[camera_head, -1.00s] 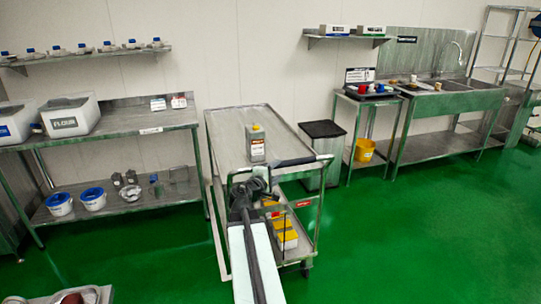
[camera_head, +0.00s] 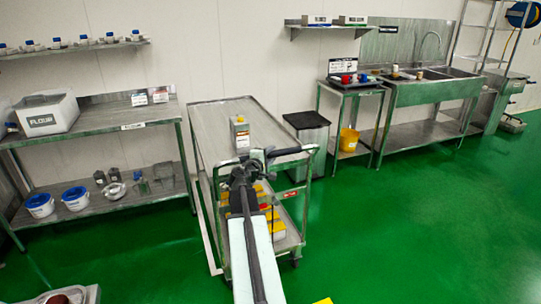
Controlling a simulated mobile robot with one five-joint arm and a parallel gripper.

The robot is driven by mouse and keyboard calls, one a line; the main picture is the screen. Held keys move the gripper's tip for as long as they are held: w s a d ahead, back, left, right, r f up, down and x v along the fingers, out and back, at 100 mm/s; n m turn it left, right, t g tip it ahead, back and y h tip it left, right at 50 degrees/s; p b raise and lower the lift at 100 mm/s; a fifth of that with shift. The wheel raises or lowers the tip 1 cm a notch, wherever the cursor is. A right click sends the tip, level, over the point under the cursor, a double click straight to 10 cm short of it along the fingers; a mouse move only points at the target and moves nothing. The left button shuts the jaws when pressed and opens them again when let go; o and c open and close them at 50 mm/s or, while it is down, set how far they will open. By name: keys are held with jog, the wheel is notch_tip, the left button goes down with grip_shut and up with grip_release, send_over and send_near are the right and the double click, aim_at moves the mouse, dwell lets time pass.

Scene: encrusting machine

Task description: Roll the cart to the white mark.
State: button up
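The cart (camera_head: 201,128) is a grey metal trolley with two shelves, in the middle of the head view.
A bench (camera_head: 100,118) is close on the left. A grey bin (camera_head: 308,143), small table (camera_head: 352,90) and sink (camera_head: 430,92) are beyond on the right.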

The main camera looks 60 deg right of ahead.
grip_shut()
dwell(1.1)
